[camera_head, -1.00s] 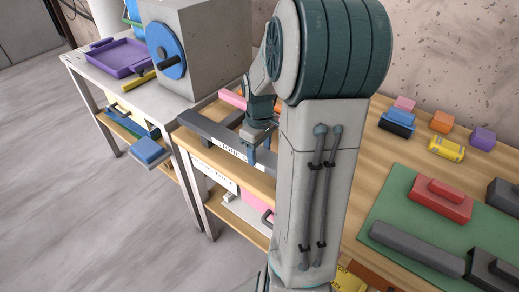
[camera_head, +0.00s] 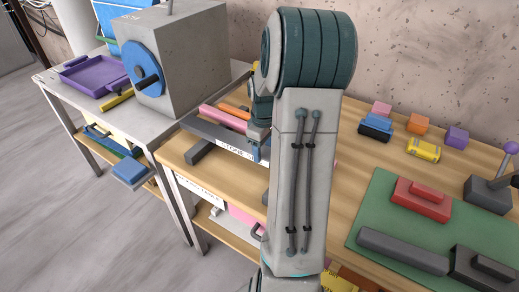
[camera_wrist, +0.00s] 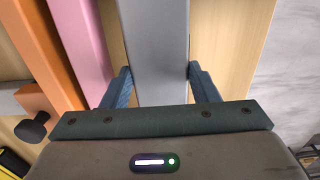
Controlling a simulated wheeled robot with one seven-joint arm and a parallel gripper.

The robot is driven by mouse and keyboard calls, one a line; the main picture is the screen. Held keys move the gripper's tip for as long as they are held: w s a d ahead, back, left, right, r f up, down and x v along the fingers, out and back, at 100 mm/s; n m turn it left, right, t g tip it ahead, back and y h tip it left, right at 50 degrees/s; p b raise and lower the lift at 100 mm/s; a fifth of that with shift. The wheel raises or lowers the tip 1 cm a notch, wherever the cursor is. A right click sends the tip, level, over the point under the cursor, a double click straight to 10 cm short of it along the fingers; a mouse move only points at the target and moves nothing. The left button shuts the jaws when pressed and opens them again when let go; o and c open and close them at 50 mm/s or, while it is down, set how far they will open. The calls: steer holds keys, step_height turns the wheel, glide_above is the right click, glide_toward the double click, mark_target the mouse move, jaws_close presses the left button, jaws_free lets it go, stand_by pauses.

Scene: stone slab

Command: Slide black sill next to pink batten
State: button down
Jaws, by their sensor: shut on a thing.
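The black sill (camera_head: 208,131) is a long dark grey bar over the wooden tabletop in the head view. It looks lighter grey in the wrist view (camera_wrist: 155,45), running between my fingers. My gripper (camera_wrist: 158,82) is shut on the sill, one finger against each long side. In the head view my gripper (camera_head: 261,135) is partly hidden by my arm. The pink batten (camera_head: 221,116) lies behind the sill. In the wrist view the pink batten (camera_wrist: 80,40) is left of the sill, roughly parallel, with a narrow strip of bare wood between them.
An orange bar (camera_wrist: 40,50) lies along the pink batten's far side. A dark grey block (camera_head: 200,153) shows in front of the sill. A concrete box with a blue disc (camera_head: 143,70) stands to the left. A green mat (camera_head: 370,222) with red and grey pieces lies right.

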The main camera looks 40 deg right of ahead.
steer(key=shift+d, duration=0.15)
steer(key=shift+c, duration=2.2)
jaws_free()
steer(key=shift+r, duration=0.15)
step_height(320, 180, up, 14)
steer(key=shift+f, duration=0.2)
